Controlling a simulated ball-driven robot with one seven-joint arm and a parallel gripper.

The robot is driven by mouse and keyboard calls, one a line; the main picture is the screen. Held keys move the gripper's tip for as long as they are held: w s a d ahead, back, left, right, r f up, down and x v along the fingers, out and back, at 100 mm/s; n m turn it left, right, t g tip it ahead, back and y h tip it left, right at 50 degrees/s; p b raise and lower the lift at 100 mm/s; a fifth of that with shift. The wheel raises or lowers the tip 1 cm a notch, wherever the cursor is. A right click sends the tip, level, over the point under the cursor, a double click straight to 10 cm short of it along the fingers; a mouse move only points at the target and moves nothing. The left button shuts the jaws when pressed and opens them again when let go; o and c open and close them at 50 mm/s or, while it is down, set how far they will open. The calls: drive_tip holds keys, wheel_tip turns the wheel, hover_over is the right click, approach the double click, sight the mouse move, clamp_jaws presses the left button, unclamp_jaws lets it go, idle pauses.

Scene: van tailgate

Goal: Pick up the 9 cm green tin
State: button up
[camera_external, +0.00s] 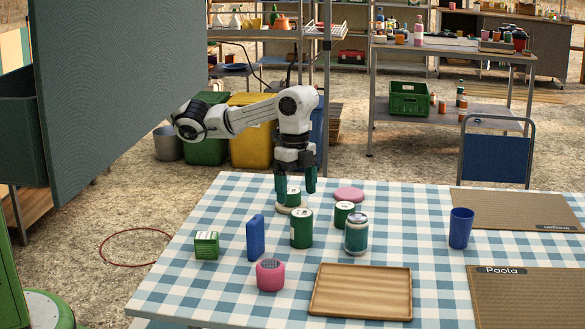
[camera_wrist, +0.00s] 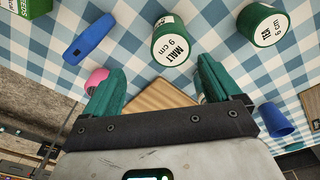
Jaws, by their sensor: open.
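The green tin (camera_external: 301,229) with a white label stands upright on the checked cloth. In the wrist view its lid reads "MALT 9 cm" on the tin (camera_wrist: 170,42), beyond my fingertips at upper centre. A shorter green tin (camera_external: 344,215) stands to its right; in the wrist view this other tin (camera_wrist: 262,24) has upside-down lettering that seems to read 6 cm. Another green tin (camera_external: 293,196) stands behind, partly covered by my fingers. My gripper (camera_external: 296,187) is open and empty, pointing down behind the malt tin; its fingers (camera_wrist: 160,88) show apart in the wrist view.
A teal jar (camera_external: 356,235) stands right of the malt tin. A blue box (camera_external: 255,237), green carton (camera_external: 206,245) and pink holder (camera_external: 270,275) are left. A wooden tray (camera_external: 360,291) lies in front, a blue cup (camera_external: 460,228) right, a pink disc (camera_external: 348,195) behind.

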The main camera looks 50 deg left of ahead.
sight(302, 212)
drive_tip(key=shift+w+d+r+m+y, duration=0.1)
drive_tip(key=shift+w+d+m+y, duration=0.1)
drive_tip(key=shift+w+m+y, duration=0.15)
drive_tip(key=shift+w+d+r+m+y, duration=0.15)
drive_tip(key=shift+w+d+m, duration=0.1)
drive_tip(key=shift+w, duration=0.2)
wheel_tip(302, 212, down, 5)
drive_tip(key=shift+f, duration=0.1)
drive_tip(key=shift+s+a+f, duration=0.1)
drive_tip(key=shift+a+f, duration=0.05)
drive_tip(key=shift+f, duration=1.25)
drive_tip(key=shift+a+f, duration=0.1)
drive_tip(key=shift+f, duration=1.25)
drive_tip(key=c, duration=1.2)
drive_tip(key=shift+r, duration=0.1)
drive_tip(key=shift+c, duration=0.2)
drive_tip(key=shift+r, duration=0.55)
drive_tip(key=s+a+r+p, duration=0.3)
drive_tip(key=s+a+r, duration=0.4)
drive_tip(key=s+r, duration=0.4)
drive_tip(key=shift+s+r, duration=0.4)
drive_tip(key=shift+s, duration=0.2)
